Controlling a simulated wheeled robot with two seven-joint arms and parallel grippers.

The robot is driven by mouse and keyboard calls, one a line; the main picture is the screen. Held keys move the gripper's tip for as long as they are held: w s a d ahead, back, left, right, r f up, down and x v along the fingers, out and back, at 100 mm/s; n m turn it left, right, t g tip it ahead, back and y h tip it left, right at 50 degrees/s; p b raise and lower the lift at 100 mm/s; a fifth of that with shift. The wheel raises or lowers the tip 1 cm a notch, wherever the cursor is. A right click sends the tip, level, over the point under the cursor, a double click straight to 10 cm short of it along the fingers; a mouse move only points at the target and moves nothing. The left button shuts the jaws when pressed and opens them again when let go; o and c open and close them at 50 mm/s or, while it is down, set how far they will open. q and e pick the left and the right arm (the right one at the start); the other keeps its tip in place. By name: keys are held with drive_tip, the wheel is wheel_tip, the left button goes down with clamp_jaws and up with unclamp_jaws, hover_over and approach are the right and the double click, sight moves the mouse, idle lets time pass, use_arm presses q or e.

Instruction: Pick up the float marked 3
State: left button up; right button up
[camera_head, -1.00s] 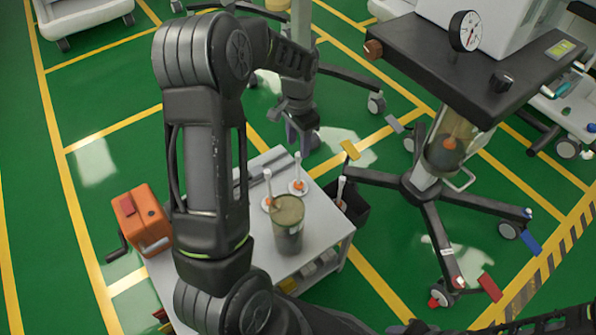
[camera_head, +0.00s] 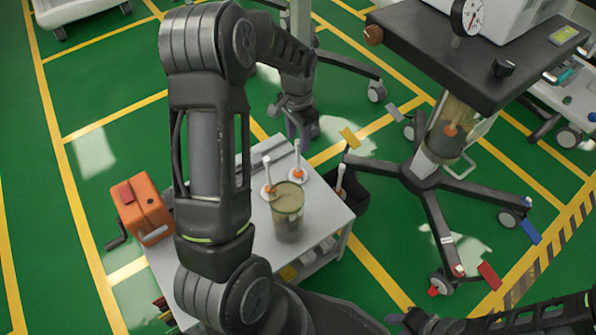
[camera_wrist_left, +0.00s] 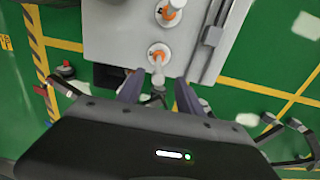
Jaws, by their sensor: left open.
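Two floats with white stems and orange parts stand on white discs on the grey cart top: a left float (camera_head: 267,175) and a right float (camera_head: 298,162). A third white-stemmed piece (camera_head: 341,178) stands in a black bin at the cart's right side. No number is readable on any of them. My right gripper (camera_head: 412,318) is dark and only partly visible at the bottom.
A murky greenish jar (camera_head: 288,205) stands close to the floats. A grey bar lies along the cart top (camera_head: 318,222). An orange box with a crank (camera_head: 143,208) is at the left. A wheeled stand (camera_head: 420,172) with a dark tabletop is at the right.

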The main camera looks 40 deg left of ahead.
sight(298, 148)
use_arm(q)
wheel_tip(298, 148, down, 5)
drive_tip(key=shift+s+d+r+b, duration=0.1)
drive_tip(key=shift+s+d+b, duration=0.05)
drive_tip(key=shift+b, duration=0.55)
clamp_jaws()
idle(0.3)
idle(1.0)
